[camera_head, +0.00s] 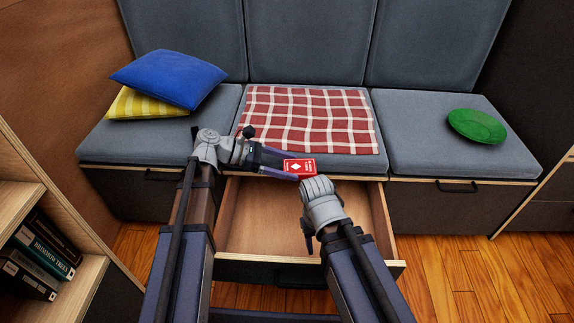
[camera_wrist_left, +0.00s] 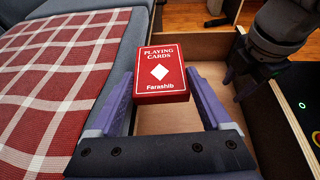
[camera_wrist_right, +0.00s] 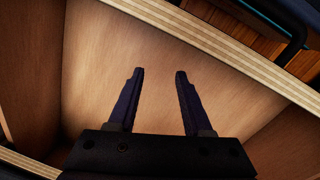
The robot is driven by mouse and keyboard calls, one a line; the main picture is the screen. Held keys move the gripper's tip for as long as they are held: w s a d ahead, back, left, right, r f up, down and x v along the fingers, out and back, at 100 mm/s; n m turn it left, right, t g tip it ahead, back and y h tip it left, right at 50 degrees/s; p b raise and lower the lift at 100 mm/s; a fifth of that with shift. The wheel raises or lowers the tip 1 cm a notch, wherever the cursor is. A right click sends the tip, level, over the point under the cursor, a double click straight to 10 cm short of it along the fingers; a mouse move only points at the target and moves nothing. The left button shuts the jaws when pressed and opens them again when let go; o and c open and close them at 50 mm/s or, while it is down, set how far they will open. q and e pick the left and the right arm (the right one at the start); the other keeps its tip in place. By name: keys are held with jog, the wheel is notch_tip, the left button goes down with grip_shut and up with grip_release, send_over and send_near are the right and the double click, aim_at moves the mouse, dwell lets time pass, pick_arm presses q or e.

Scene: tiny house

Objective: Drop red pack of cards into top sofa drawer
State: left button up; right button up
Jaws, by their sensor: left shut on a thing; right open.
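The red pack of cards (camera_head: 300,167) is held by my left gripper (camera_head: 285,165) at the back edge of the open sofa drawer (camera_head: 260,210). In the left wrist view the pack (camera_wrist_left: 162,75) sits between the two purple fingers (camera_wrist_left: 162,95), its printed face showing, with the drawer's wooden floor beneath. My right gripper points down into the drawer; its fingers are mostly hidden in the head view. In the right wrist view the right gripper (camera_wrist_right: 157,85) is open and empty over the bare drawer floor (camera_wrist_right: 155,60).
A bookshelf (camera_head: 65,290) stands at the left. Closed drawers (camera_head: 440,205) flank the open one. The drawer looks empty where visible.

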pick_arm(q)
jog(key=shift+f+b, duration=1)
jog(key=shift+f, duration=0.5)
pick_arm(e)
jog(key=shift+f, duration=1.45)
pick_arm(q)
jog(key=shift+r, duration=0.1)
jog(key=o, duration=1.2)
jog(key=shift+o, duration=0.2)
pick_arm(e)
notch_tip(320, 180, up, 3)
jog(key=p, duration=0.2)
jog(key=shift+f+p, duration=0.1)
jog(key=shift+p, duration=0.3)
pick_arm(q)
jog(key=v, duration=0.7)
jog(key=shift+a, duration=0.4)
jog(key=shift+r, duration=0.1)
